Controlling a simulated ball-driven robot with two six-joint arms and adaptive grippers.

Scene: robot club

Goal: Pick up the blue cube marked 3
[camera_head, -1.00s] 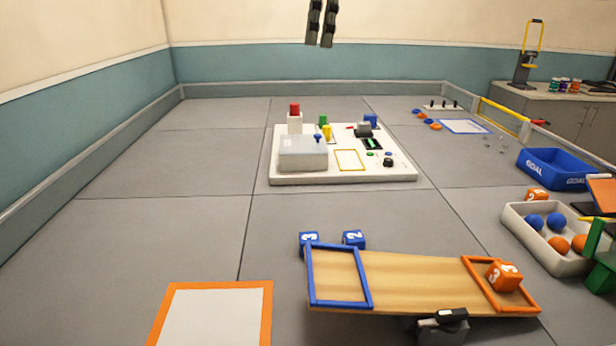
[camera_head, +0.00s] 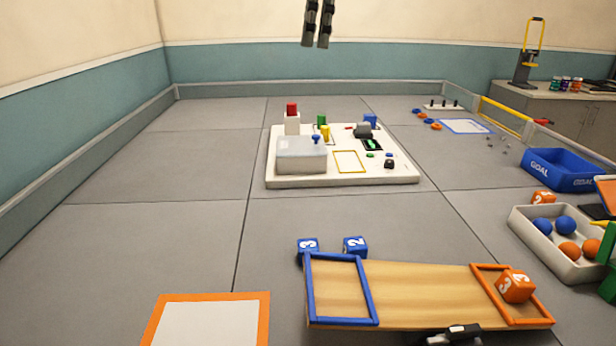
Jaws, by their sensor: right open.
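The blue cube marked 3 (camera_head: 308,246) sits behind the far left corner of the wooden seesaw board (camera_head: 420,292). The board's blue frame partly covers its lower side. A blue cube marked 2 (camera_head: 355,246) stands just to its right, with a gap between them. My right gripper (camera_head: 317,44) shows at the top middle as two dark fingers, open with nothing between them, far above the cubes in the picture.
An orange cube marked 3 (camera_head: 515,286) lies in the board's orange frame (camera_head: 540,322). An orange-edged mat (camera_head: 262,308) lies front left. A white tray of balls (camera_head: 528,234) and a blue goal bin (camera_head: 565,186) stand right. A white activity board (camera_head: 340,181) lies behind. Left floor is clear.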

